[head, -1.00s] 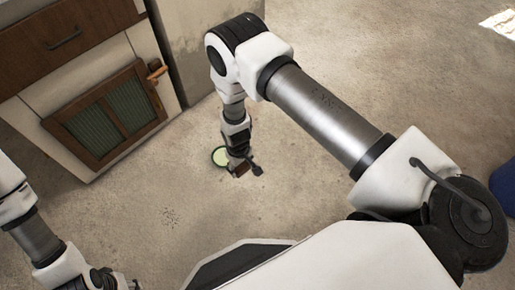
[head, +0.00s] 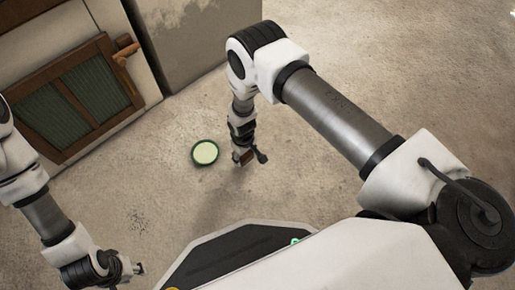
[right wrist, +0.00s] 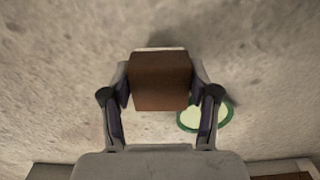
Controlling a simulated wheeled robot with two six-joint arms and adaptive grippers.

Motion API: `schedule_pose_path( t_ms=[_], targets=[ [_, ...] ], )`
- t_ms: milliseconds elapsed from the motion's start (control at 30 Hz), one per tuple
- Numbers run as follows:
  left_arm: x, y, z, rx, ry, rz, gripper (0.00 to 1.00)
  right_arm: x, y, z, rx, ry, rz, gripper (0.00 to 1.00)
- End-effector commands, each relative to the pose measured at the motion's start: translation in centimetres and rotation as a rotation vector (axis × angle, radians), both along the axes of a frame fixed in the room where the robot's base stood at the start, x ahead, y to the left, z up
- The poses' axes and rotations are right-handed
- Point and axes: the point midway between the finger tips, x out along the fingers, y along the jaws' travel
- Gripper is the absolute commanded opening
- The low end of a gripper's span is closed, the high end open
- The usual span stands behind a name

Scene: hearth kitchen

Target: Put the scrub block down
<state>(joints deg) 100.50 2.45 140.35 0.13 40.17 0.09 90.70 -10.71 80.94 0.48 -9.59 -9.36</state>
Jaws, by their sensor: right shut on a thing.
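The scrub block (right wrist: 160,82) is a brown block. My right gripper (right wrist: 160,90) is shut on it, with a finger on each side, in the right wrist view. In the head view my right gripper (head: 243,158) points down close over the concrete floor. Only a small brown part of the block shows there, and whether it touches the floor I cannot tell. My left gripper (head: 132,269) is at the lower left of the head view, small and partly turned away, so its opening is unclear.
A round pale dish with a green rim (head: 205,152) lies on the floor just left of my right gripper. It also shows in the right wrist view (right wrist: 188,117). A wooden-framed cabinet (head: 75,95) stands at the upper left. The floor right of the gripper is clear.

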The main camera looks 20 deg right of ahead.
Motion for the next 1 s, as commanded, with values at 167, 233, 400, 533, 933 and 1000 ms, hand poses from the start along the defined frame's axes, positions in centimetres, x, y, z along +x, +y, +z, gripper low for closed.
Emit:
schedule_pose_path(
  t_ms=[167, 233, 400, 533, 933, 1000],
  targets=[
    [0.1, 0.1, -2.7, 0.000, -0.002, 0.005, 0.40, 0.4, 0.3, -2.5, 0.000, 0.000, 0.004, 0.32],
    [0.2, 0.1, -3.9, 0.001, -0.005, 0.006, 0.40, 0.6, 0.4, -3.7, 0.000, 0.000, 0.006, 0.32],
    [0.3, 0.1, -3.9, 0.001, -0.010, 0.005, 0.40, 0.8, 0.6, -3.5, 0.000, 0.000, 0.006, 0.27],
    [0.4, 0.1, -3.8, 0.001, -0.010, 0.005, 0.40, 0.8, 0.6, -3.6, 0.000, 0.000, 0.006, 0.27],
    [0.4, 0.1, -4.1, 0.003, -0.012, 0.004, 0.40, 0.7, 0.6, -3.9, 0.000, 0.000, 0.006, 0.85],
    [0.4, 0.1, -4.1, 0.003, -0.012, 0.004, 0.40, 0.7, 0.6, -3.9, 0.000, 0.000, 0.006, 0.85]
  ],
)
